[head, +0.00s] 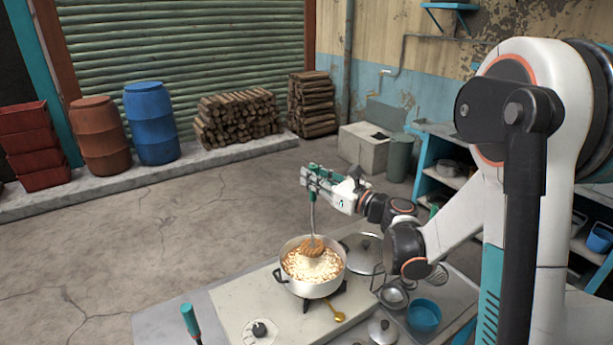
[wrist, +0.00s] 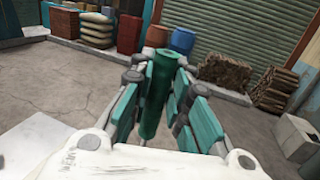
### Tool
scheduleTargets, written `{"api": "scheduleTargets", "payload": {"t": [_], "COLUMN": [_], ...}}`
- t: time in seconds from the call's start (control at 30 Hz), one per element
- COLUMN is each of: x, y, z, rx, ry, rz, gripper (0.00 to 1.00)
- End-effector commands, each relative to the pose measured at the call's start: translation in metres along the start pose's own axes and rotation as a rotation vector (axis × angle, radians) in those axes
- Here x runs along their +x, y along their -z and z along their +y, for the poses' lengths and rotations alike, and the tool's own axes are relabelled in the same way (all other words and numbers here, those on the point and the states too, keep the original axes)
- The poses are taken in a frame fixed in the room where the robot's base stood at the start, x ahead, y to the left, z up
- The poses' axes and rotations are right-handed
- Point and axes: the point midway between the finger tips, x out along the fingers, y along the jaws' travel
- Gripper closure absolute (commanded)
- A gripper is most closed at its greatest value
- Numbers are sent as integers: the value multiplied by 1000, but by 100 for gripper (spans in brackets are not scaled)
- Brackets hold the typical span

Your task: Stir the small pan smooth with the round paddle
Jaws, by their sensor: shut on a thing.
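A white pan (head: 312,287) stands on a burner on the counter. It holds a pale mixture with brown lumps or patches. A paddle with a round brown head (head: 312,247) and a metal shaft reaches down into the pan, its head at the far part of the mixture. My gripper (head: 315,177) is shut on the paddle's green handle above the pan. In the wrist view the green handle (wrist: 158,95) stands upright between the teal finger pads of my gripper (wrist: 160,100). The lower edge of the paddle head is hidden or merges with the mixture.
A steel lid (head: 364,252) leans or lies right behind the pan. A gold spoon (head: 335,313), a blue bowl (head: 424,315) and another lid (head: 382,331) are to the right. A green-handled tool (head: 190,320) is at front left. The counter left of the pan (head: 240,300) is mostly clear.

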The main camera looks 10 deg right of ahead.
Motion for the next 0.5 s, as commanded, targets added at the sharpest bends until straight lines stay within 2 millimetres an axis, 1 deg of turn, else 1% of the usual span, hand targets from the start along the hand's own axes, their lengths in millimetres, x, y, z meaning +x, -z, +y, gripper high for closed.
{"api": "scheduleTargets", "payload": {"t": [0.5], "x": [-2], "y": [46], "z": [0], "rx": [0], "ry": [0], "rz": [0], "gripper": [100]}}
